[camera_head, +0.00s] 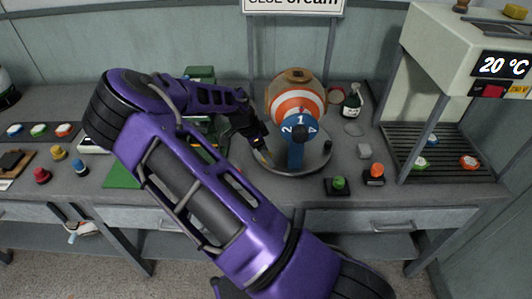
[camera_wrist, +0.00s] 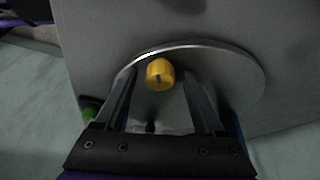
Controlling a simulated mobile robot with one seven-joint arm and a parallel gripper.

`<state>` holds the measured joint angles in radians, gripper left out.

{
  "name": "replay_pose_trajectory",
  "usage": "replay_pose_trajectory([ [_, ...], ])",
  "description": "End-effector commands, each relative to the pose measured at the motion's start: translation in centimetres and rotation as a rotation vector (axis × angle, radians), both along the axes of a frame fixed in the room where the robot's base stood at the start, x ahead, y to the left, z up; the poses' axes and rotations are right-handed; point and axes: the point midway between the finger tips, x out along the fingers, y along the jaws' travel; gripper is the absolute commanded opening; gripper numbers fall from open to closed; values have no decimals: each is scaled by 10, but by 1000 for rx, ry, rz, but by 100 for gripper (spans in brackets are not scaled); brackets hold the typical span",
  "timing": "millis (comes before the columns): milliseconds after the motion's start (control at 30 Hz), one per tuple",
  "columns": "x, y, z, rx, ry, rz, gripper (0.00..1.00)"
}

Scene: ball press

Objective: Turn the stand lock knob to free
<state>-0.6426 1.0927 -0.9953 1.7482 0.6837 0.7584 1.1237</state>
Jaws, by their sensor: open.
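The stand is a round grey base plate (camera_head: 318,165) with a blue post (camera_head: 296,155) numbered 1, 2 and 4. An orange-and-white striped ball (camera_head: 297,98) sits above it. In the wrist view, the yellow knob (camera_wrist: 160,74) with a dark mark on its front stands near the rim of the plate (camera_wrist: 240,75). My gripper (camera_wrist: 159,74) is open, with one finger on each side of the knob. I cannot tell whether the fingers touch it. In the head view, my gripper (camera_head: 264,152) is at the left side of the plate and hides the knob.
A green button (camera_head: 339,183) and an orange button (camera_head: 375,170) sit at the bench front, right of the stand. A bottle (camera_head: 353,100) stands behind. A machine reading 20 °C (camera_head: 504,66) is at right. Coloured knobs (camera_head: 58,153) lie at left.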

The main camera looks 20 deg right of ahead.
Motion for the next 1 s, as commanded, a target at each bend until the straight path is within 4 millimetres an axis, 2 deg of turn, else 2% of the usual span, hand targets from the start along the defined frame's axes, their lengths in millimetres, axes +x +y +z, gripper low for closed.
replay_pose_trajectory([
  [67,0,0,0,0,0,0,72],
  [467,0,0,0,0,0,0,0],
  [767,0,1,1,2,-2,17,0],
  [1000,0,1,0,3,-2,118,0],
])
